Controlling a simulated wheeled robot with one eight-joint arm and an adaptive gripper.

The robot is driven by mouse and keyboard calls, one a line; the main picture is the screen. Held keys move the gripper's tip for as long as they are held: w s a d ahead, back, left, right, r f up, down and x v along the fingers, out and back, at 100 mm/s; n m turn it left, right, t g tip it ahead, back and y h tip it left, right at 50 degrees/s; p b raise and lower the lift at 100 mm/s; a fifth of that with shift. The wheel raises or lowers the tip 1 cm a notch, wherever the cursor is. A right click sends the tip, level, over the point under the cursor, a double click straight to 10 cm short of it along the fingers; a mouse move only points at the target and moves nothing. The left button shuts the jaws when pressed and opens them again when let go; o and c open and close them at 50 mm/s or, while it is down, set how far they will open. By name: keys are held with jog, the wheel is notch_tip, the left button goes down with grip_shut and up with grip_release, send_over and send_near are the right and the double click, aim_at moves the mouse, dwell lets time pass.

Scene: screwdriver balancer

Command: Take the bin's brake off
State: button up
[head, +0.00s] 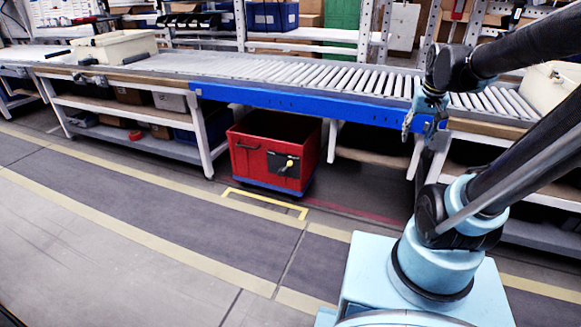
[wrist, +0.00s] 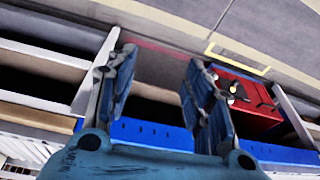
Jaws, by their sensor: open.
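A red bin (head: 262,150) stands on the floor under the roller conveyor, on a blue base. On its front is a dark plate with a yellow-tipped brake lever (head: 289,164). In the wrist view the red bin (wrist: 245,105) is at the right, with the lever (wrist: 233,86) on its dark plate. My gripper (head: 416,119) is up at the right of the bin, in front of the blue conveyor beam. In the wrist view my gripper (wrist: 158,75) is open, with nothing between its fingers. It is well apart from the lever.
The conveyor (head: 300,72) with its blue beam (head: 300,104) runs above the bin. White table legs (head: 200,135) stand on either side. A yellow floor marking (head: 262,200) lies in front of the bin, and the floor there is clear. Cream totes (head: 115,46) sit on the conveyor.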

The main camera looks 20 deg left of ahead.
jog(key=w+a, duration=0.9)
jog(key=w, duration=0.6)
jog(key=t+y, duration=0.1)
jog(key=y, duration=0.2)
send_over(290, 162)
jog(key=s+d, duration=0.4)
jog(key=s, duration=0.1)
notch_tip(290, 162, down, 33)
jog(key=x, duration=1.7)
jog(key=shift+d+f, duration=0.25)
jog(key=shift+d, duration=0.1)
jog(key=shift+c, duration=0.2)
